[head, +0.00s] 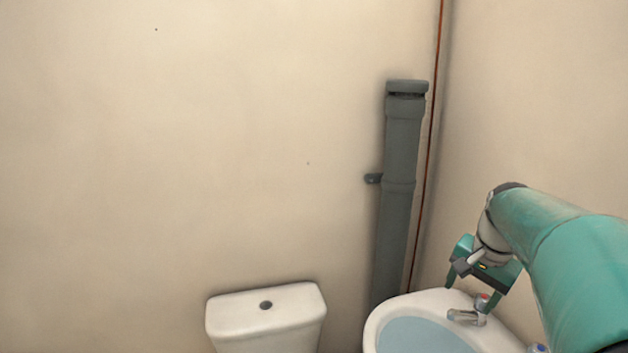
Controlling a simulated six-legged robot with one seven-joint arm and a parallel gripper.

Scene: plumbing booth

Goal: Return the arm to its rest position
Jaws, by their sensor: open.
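My arm, teal with grey joints, reaches in from the lower right in the head view. My gripper (469,294) hangs at its end with its two teal fingers pointing down and spread apart. It is open, with nothing seen between the fingers. It appears over the back rim of the white washbasin (378,318), close to the tap (467,316). I cannot tell whether a fingertip touches the tap or the basin.
A white toilet cistern (265,316) stands at the bottom centre. A grey waste pipe (400,190) and a thin copper pipe (433,130) run up the corner. A small blue-topped item (538,348) shows at the basin's right. The wall area at left is clear.

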